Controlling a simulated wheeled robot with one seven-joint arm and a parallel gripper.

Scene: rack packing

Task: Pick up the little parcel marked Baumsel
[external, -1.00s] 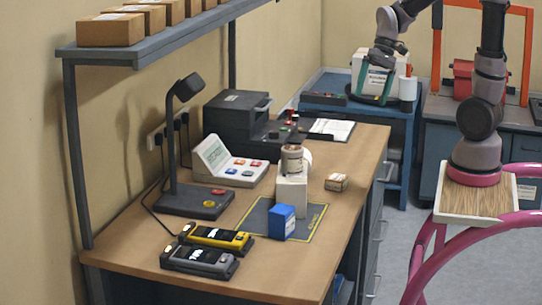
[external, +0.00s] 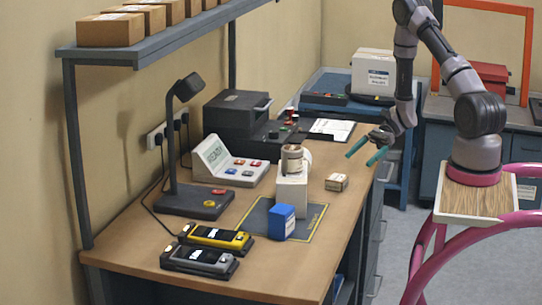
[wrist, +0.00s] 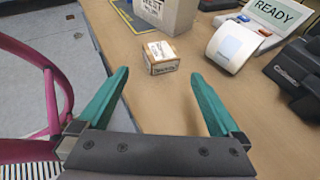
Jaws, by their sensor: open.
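The little parcel (external: 337,182) is a small tan box with dark print on a pale label. It lies on the right side of the wooden table, near the edge. In the wrist view the parcel (wrist: 161,60) sits ahead of my gripper (wrist: 160,76), in line with the gap between the fingers. The lettering is too small to read surely. My gripper (external: 362,157) has green fingers spread wide with nothing between them. It is above the table's right edge, up and to the right of the parcel, not touching it.
A white box (external: 291,193) with a jar on top and a blue box (external: 282,222) stand on the dark mat left of the parcel. A console (external: 228,160) reading READY is farther left. Bare tabletop (external: 315,235) surrounds the parcel. A larger white carton (external: 374,72) sits on the back bench.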

